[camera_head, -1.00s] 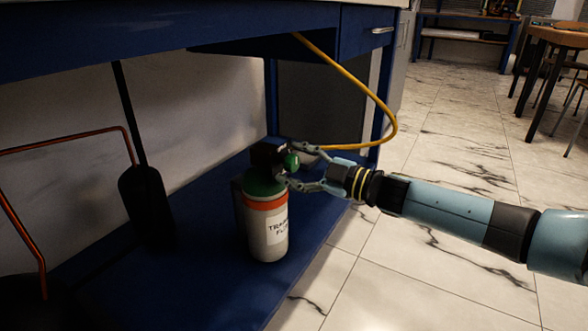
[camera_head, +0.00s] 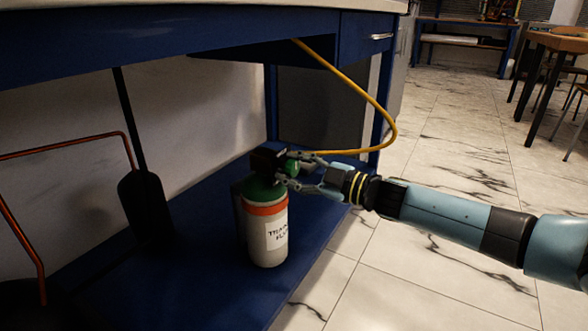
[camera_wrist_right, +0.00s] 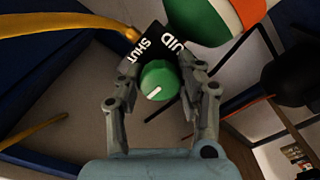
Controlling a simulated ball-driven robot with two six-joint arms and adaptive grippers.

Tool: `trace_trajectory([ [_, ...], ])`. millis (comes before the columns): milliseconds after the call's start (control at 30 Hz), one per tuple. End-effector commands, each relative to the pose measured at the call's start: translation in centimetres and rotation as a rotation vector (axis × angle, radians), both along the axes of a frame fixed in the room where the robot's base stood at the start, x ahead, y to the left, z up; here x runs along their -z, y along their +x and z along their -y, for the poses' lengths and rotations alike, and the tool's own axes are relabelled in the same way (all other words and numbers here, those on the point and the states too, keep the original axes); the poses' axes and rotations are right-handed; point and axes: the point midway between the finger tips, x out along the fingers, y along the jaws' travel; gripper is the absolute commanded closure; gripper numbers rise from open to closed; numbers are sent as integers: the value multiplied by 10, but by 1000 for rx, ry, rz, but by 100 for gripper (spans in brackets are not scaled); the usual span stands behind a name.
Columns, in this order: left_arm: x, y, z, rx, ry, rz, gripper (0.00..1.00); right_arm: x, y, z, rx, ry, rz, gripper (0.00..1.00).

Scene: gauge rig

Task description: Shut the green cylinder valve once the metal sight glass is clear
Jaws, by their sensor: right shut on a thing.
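The cylinder (camera_head: 266,240) stands upright on the blue lower shelf, with a green shoulder, an orange band and a white label. Its green valve knob (camera_head: 292,167) is at the top, beside a dark block. My right gripper (camera_head: 291,170) reaches in from the right and is shut on the knob. In the right wrist view the round knob (camera_wrist_right: 158,78) has a white line and sits between the fingertips (camera_wrist_right: 160,84). A black plate (camera_wrist_right: 152,46) behind it reads "SHUT" and, partly hidden, "UID". I cannot see the sight glass. My left gripper is not in view.
A yellow hose (camera_head: 375,95) curves from under the bench to the valve. A dark upright shape (camera_head: 147,205) and orange tubing (camera_head: 70,146) are at the left. The bench top overhangs the shelf (camera_head: 200,270). The marble floor at right is clear near the shelf.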

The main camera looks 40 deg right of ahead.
Motion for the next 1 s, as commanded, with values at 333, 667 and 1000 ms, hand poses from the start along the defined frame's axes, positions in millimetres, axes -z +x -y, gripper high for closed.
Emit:
trace_trajectory([
  [333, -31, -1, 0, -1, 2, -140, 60, -3, 0, 0, 1, 146, -59, 95],
  [667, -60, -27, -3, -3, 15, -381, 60, -4, 0, -1, 1, 425, -174, 95],
  [1000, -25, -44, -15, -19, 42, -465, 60, -3, 0, -1, 1, 723, -300, 95],
])
